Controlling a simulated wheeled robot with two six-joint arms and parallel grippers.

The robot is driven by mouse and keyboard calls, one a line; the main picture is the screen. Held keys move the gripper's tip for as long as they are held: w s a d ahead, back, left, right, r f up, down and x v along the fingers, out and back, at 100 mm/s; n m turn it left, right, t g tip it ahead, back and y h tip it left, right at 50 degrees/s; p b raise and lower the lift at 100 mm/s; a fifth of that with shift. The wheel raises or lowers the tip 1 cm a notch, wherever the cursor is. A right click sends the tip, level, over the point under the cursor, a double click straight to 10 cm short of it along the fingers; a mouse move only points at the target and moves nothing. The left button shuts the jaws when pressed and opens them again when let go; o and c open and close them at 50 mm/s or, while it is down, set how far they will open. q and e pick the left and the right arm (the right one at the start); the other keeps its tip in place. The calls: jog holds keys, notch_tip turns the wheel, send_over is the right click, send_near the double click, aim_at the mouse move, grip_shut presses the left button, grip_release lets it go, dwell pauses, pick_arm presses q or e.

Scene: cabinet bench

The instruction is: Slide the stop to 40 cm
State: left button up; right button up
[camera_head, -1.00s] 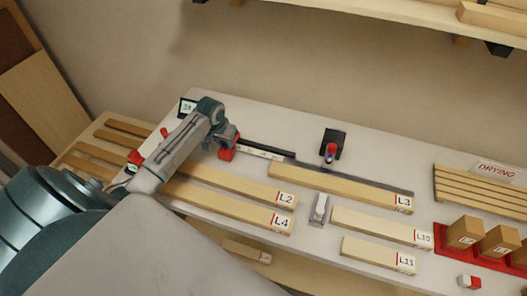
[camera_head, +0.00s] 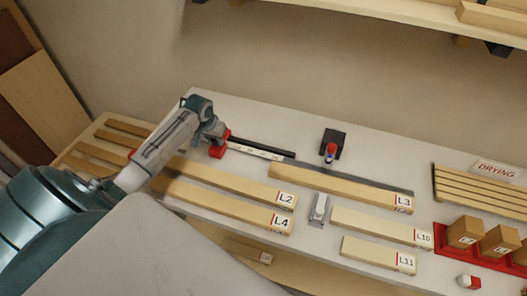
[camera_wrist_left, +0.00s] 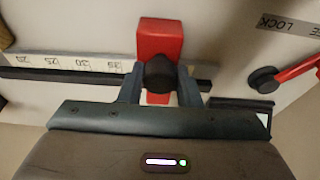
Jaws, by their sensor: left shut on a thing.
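The red stop (camera_head: 219,146) sits on the black rail (camera_head: 262,146) at the left part of the bench. In the left wrist view the stop (camera_wrist_left: 160,40) has a dark round knob (camera_wrist_left: 160,72) at its near side. My left gripper (camera_head: 212,134) is shut on this knob, one finger on each side, as the left wrist view (camera_wrist_left: 159,88) shows. The white scale (camera_wrist_left: 70,63) runs left of the stop with marks from 20 up past 30; the marks beside the stop are hidden. My right gripper is not in view.
A red lever (camera_wrist_left: 298,70) by a "LOCK" label (camera_wrist_left: 287,24) lies right of the stop in the left wrist view. Boards such as L2 (camera_head: 230,183) and L3 (camera_head: 340,184) lie in front.

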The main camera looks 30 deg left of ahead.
pick_arm(q)
jog(key=shift+s+a, duration=0.25)
jog(key=shift+a, duration=0.85)
jog(key=o, duration=0.8)
notch_tip(320, 180, up, 9)
